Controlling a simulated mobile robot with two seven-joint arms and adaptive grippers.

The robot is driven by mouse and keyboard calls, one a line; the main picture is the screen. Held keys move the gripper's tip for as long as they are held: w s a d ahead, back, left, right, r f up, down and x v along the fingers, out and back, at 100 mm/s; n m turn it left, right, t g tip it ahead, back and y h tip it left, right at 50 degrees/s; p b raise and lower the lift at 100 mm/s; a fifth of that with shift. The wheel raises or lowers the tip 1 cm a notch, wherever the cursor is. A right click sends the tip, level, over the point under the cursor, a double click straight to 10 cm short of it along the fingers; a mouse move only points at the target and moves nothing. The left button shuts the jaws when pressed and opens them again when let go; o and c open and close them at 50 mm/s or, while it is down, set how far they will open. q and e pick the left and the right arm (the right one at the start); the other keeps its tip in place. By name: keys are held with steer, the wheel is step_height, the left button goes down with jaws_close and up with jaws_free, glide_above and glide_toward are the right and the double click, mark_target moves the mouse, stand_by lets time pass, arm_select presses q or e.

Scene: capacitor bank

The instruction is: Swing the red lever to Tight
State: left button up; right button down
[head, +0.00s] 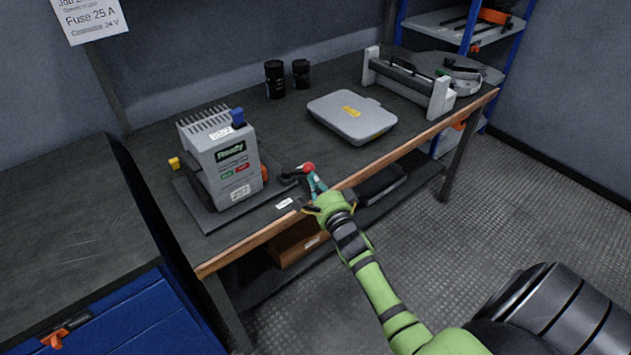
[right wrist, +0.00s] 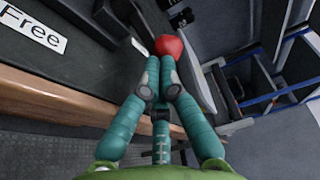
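The red lever has a round red knob (head: 308,167) on a dark arm, mounted near the bench's front edge. My right gripper (head: 314,181) reaches it from the front. In the right wrist view, its teal fingers (right wrist: 161,77) are drawn together at the red knob (right wrist: 168,46), with their tips against its near side. They look shut on the lever just below the knob, though the fingers hide the contact. A white label reading "Free" (right wrist: 34,29) lies to the left of the lever. No "Tight" label can be read. My left gripper is not in view.
A grey machine (head: 223,160) stands on the workbench left of the lever. A grey case (head: 352,116), two black cylinders (head: 275,79) and a grey bench tool (head: 410,82) are farther back. The wooden bench edge (head: 232,260) runs just below my gripper.

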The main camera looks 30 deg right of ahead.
steer(key=shift+r, duration=0.1)
steer(key=shift+w+d+r+n+y+p, duration=0.1)
steer(key=shift+w+d+n+y+p, duration=0.2)
steer(key=shift+n+y+p, duration=0.45)
steer(key=shift+w+d+n+y, duration=0.3)
steer(key=shift+d+y, duration=0.2)
steer(key=shift+y, duration=0.45)
steer(key=shift+w+d, duration=0.15)
